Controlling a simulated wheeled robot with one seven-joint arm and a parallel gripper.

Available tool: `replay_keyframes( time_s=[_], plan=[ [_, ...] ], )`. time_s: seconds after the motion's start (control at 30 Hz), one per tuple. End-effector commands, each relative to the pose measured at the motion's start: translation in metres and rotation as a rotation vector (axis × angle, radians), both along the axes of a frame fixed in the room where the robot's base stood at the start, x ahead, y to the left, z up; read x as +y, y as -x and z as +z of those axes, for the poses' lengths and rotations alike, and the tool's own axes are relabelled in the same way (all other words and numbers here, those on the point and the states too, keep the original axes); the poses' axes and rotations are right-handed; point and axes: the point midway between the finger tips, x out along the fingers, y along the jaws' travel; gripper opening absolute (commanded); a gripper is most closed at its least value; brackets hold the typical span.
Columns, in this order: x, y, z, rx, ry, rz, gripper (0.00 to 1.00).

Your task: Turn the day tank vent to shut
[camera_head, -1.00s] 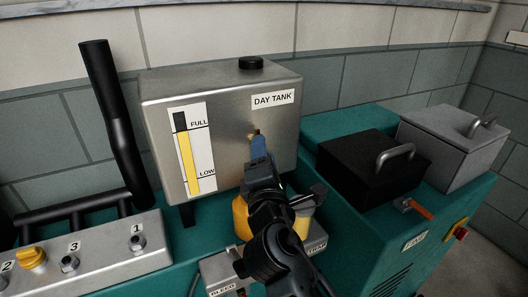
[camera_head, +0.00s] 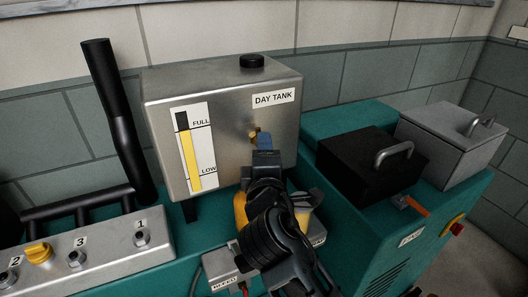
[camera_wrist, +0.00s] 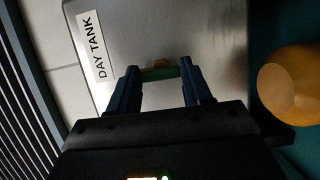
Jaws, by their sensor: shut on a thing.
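The day tank (camera_head: 222,120) is a brushed-steel box with a "DAY TANK" label and a yellow level gauge. On its front, below the label, is a small brass vent fitting (camera_head: 253,134). My gripper (camera_head: 263,141) reaches to this fitting with its blue fingers and partly hides it. In the wrist view, my gripper (camera_wrist: 159,72) is shut on the vent's small greenish handle (camera_wrist: 160,73), which lies crosswise between the fingertips. The tank face (camera_wrist: 200,30) is close behind. I cannot read any open or shut marks.
A black pipe (camera_head: 120,130) stands left of the tank. A panel with numbered knobs (camera_head: 95,250) is at lower left. A black box (camera_head: 372,160) and a grey box (camera_head: 450,145) with handles stand right. A yellow rounded part (camera_wrist: 290,85) is beside my gripper.

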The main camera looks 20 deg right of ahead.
Motion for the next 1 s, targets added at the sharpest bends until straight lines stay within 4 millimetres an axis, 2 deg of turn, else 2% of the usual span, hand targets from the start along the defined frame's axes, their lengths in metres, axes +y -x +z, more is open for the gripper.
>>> replay_keyframes(
  time_s=[0.17,0.2,0.47,0.77,1.0],
  plan=[
    [-0.002,0.000,-0.001,0.002,-0.002,-0.004,0.18],
    [-0.002,0.000,-0.001,0.002,-0.002,-0.004,0.50],
    [-0.001,0.000,-0.001,0.001,0.000,-0.002,0.74],
    [0.001,0.004,-0.001,0.001,0.001,0.000,0.74],
    [0.015,0.035,-0.002,0.001,0.000,0.002,0.74]
  ],
)
